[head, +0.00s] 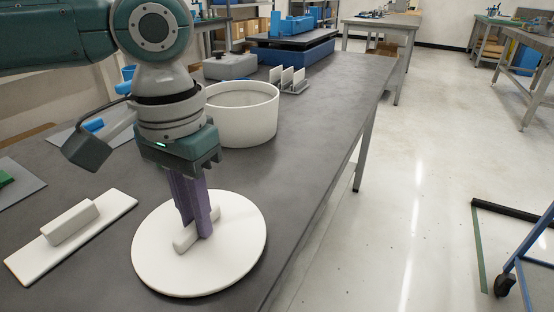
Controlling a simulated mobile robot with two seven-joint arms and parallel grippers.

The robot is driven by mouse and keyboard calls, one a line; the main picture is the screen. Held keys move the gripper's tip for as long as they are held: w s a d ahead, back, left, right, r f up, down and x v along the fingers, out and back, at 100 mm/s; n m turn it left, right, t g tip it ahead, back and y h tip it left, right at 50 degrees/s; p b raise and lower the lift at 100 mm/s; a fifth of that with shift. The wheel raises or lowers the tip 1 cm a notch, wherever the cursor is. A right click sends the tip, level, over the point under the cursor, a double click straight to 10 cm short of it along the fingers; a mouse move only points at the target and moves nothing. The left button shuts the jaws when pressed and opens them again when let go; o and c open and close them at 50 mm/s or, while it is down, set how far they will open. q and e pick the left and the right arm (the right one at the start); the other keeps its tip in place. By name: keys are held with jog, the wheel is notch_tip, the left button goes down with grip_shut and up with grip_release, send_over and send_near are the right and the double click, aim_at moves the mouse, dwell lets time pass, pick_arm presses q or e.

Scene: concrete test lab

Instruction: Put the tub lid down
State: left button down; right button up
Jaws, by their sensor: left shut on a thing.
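The tub lid (160,253) is a round white disc with a bar handle across its middle. It is at the front of the dark table, and I cannot tell whether it rests on the top or is just above it. My left gripper (196,236) points down, its purple fingers shut on the lid's handle. The white tub (250,122) stands open behind the lid, partly hidden by my left arm. My right gripper is not in view.
A white rectangular plate with a handle (88,238) lies left of the lid. A grey rack with white cards (292,82) and a grey box (230,66) stand behind the tub. The table's right edge (318,205) is close to the lid. The table right of the tub is clear.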

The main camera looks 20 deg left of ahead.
pick_arm(q)
jog(key=shift+f, duration=0.1)
jog(key=c, duration=0.8)
grip_release()
jog(key=shift+c, duration=0.2)
